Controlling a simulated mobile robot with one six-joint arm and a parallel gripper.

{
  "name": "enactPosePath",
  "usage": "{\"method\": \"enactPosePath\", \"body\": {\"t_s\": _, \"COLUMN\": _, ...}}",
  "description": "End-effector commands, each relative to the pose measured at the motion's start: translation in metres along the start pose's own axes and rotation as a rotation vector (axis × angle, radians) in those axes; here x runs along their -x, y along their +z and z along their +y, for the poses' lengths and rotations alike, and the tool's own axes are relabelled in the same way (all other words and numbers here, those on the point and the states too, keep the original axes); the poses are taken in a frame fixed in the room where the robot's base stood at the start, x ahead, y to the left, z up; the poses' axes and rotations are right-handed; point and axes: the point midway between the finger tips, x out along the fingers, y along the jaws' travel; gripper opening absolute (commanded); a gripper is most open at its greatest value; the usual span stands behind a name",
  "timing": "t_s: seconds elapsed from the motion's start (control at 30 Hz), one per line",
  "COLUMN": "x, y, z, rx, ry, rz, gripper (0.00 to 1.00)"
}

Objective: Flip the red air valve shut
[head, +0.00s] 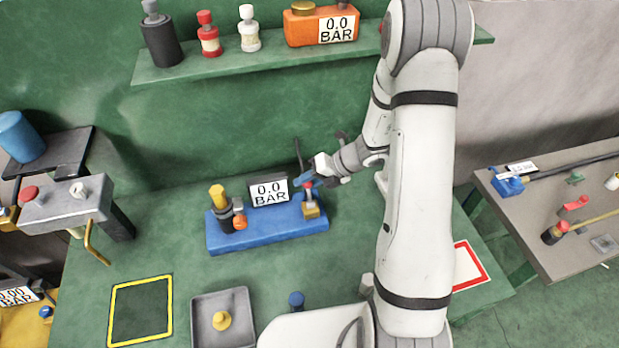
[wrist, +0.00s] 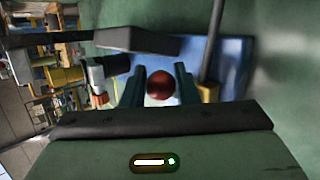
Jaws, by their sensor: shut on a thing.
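The red valve knob (wrist: 160,86) is a dark red ball in the wrist view, between the two fingers of my gripper (wrist: 158,88). In the head view a small red spot of the knob (head: 308,185) shows at the fingertips, above a brass valve body (head: 311,209) at the right end of a blue base (head: 265,238). My gripper (head: 305,181) reaches in from the right and is shut on the knob. The lever under the knob is mostly hidden, so its exact angle is hard to tell.
A display reading 0.0 BAR (head: 269,190) stands behind the blue base. A black fitting with a yellow top (head: 219,205) and an orange knob (head: 240,222) are at its left. A grey tray (head: 200,325) and a yellow-edged square (head: 140,277) lie in front. A shelf (head: 220,66) hangs above.

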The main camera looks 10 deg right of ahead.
Motion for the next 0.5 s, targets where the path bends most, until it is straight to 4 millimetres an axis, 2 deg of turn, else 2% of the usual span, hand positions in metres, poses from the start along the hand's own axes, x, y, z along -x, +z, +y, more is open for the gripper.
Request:
{"method": "enactPosePath", "body": {"t_s": 0.03, "x": -0.0031, "y": -0.0049, "z": -0.0018, "rx": -0.007, "ry": -0.001, "rz": 0.015, "gripper": 0.00}}
{"method": "enactPosePath", "body": {"t_s": 0.43, "x": -0.0026, "y": -0.0045, "z": -0.0033, "rx": -0.013, "ry": -0.004, "rz": 0.017, "gripper": 0.00}}
{"method": "enactPosePath", "body": {"t_s": 0.47, "x": -0.0025, "y": -0.0044, "z": -0.0033, "rx": -0.013, "ry": -0.004, "rz": 0.017, "gripper": 0.27}}
{"method": "enactPosePath", "body": {"t_s": 0.5, "x": -0.0024, "y": -0.0041, "z": -0.0034, "rx": -0.013, "ry": -0.004, "rz": 0.016, "gripper": 0.31}}
